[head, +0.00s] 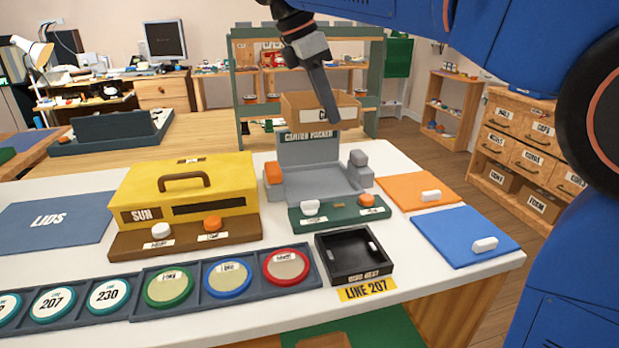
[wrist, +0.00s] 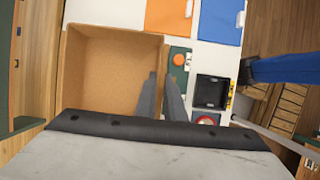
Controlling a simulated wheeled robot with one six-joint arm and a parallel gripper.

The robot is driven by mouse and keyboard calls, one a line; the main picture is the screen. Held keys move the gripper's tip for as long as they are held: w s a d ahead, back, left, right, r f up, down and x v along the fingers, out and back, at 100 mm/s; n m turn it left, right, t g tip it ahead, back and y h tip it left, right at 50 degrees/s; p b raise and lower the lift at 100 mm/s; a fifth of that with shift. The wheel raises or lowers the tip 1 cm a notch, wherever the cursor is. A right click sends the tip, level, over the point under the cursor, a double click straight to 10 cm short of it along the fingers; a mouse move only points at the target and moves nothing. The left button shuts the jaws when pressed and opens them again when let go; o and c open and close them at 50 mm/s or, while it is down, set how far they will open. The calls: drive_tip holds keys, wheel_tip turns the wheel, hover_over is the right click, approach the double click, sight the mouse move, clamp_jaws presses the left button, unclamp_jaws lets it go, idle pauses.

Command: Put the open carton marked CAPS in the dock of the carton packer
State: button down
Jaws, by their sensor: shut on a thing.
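The open carton (head: 295,107) is brown and empty. Its front label shows only a first letter C; my gripper's finger hides the rest. My gripper (head: 331,112) is shut on the carton's front wall and holds it in the air, above or behind the carton packer. In the wrist view the carton's inside (wrist: 110,75) lies left of my gripper (wrist: 162,85), with the wall between the fingers. The carton packer (head: 309,147) is grey, with an empty dock (head: 320,183) and a green button panel (head: 340,216). In the wrist view the carton hides the dock.
A yellow SUN machine (head: 225,183) stands left of the packer. Orange (head: 405,187) and blue (head: 445,240) mats lie at right. A black tray (head: 350,276) and a row of round tins (head: 228,277) are in front. A green shelf frame (head: 238,90) stands behind.

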sight(302, 123)
wheel_tip(302, 123, down, 16)
drive_tip(key=shift+f, duration=0.25)
idle(0.4)
drive_tip(key=shift+f, duration=0.15)
drive_tip(key=c, duration=1.8)
unclamp_jaws()
drive_tip(key=shift+c, duration=0.2)
drive_tip(key=v, duration=1.2)
drive_tip(key=shift+s, duration=0.1)
